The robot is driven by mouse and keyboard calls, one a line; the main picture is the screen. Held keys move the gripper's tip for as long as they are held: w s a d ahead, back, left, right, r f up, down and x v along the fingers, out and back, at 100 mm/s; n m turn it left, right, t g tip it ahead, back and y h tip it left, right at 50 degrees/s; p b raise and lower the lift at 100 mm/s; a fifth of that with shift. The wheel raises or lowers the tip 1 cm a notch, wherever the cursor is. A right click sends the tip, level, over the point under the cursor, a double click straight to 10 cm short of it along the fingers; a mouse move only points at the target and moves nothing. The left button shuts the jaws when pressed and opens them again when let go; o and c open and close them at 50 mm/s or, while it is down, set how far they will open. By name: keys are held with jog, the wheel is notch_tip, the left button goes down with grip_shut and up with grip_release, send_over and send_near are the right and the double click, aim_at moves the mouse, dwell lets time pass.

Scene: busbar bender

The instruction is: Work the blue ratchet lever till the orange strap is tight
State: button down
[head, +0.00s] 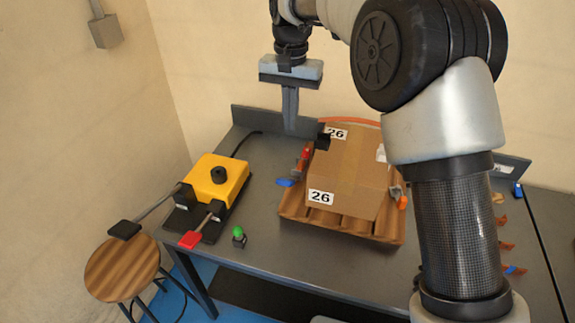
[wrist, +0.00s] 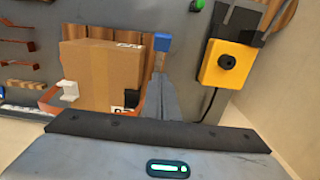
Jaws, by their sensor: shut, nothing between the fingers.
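A cardboard box (head: 345,175) marked 26 sits on a wooden pallet (head: 340,223) on the bench. The orange strap (head: 352,122) shows behind the box, and it also shows low around the box in the wrist view (wrist: 48,100). The blue ratchet lever (head: 285,183) shows its blue end at the pallet's left side; in the wrist view its blue end (wrist: 162,42) lies just beyond my fingertips. My gripper (head: 290,127) points down above the bench, left of the box, with its fingers together and empty. In the wrist view, the fingers (wrist: 161,78) partly hide the lever's lower part.
A yellow machine (head: 220,178) with a black knob and a red-ended lever (head: 191,239) stands at the left. A green button (head: 238,233) is near the front edge. A stool (head: 122,268) stands before the bench. Orange brackets (head: 503,220) lie at the right.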

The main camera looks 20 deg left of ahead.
send_over(291, 180)
jog(key=w+a, duration=0.1)
jog(key=f, duration=1.2)
jog(key=shift+w+a, duration=0.1)
jog(key=shift+w, duration=0.1)
jog(key=shift+s+f, duration=0.5)
jog(key=shift+f, duration=0.05)
jog(key=shift+f+b, duration=0.1)
jog(key=shift+b, duration=0.3)
